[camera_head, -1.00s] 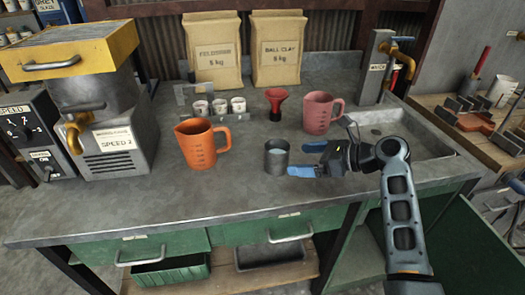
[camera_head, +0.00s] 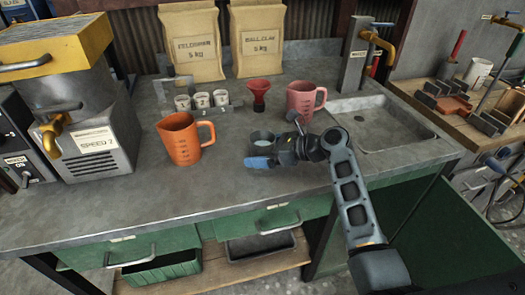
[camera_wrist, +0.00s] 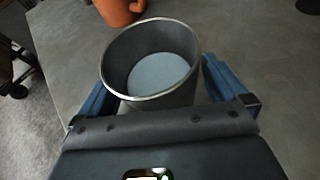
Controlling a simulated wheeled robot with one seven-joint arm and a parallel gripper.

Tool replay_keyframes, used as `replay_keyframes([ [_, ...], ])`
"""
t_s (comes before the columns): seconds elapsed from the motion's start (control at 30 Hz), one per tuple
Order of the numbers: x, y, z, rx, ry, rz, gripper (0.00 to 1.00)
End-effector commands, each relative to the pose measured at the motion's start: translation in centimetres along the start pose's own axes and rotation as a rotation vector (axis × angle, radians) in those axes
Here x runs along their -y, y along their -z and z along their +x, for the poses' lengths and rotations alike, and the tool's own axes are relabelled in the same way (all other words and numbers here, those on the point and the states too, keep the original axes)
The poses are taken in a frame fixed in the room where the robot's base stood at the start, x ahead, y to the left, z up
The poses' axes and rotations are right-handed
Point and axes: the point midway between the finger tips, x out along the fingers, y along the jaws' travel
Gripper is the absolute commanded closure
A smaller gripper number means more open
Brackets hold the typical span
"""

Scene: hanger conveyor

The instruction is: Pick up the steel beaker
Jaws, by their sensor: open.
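The steel beaker (camera_head: 262,138) stands upright on the grey bench, partly hidden behind my gripper in the head view. In the wrist view the beaker (camera_wrist: 152,62) shows its round rim and a pale blue-grey content or bottom inside. My gripper (camera_head: 262,160) is at the beaker. In the wrist view its blue fingers (camera_wrist: 160,90) are open, one on each side of the beaker's near part. I cannot tell whether either finger touches it.
An orange jug (camera_head: 182,140) stands left of the beaker, and a pink jug (camera_head: 303,100) behind it to the right. A red funnel (camera_head: 259,92) and a rack of small cups (camera_head: 203,102) stand farther back. A sink (camera_head: 385,125) is at right. The bench front is clear.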

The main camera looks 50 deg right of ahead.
Motion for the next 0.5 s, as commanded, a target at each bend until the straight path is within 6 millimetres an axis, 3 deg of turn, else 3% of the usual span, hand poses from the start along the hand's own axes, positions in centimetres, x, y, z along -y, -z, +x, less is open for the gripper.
replay_keyframes([
  [0.07,0.00,0.01,-0.02,0.000,0.000,0.000,0.03],
  [0.5,0.00,0.02,-0.05,0.000,0.000,0.001,0.45],
])
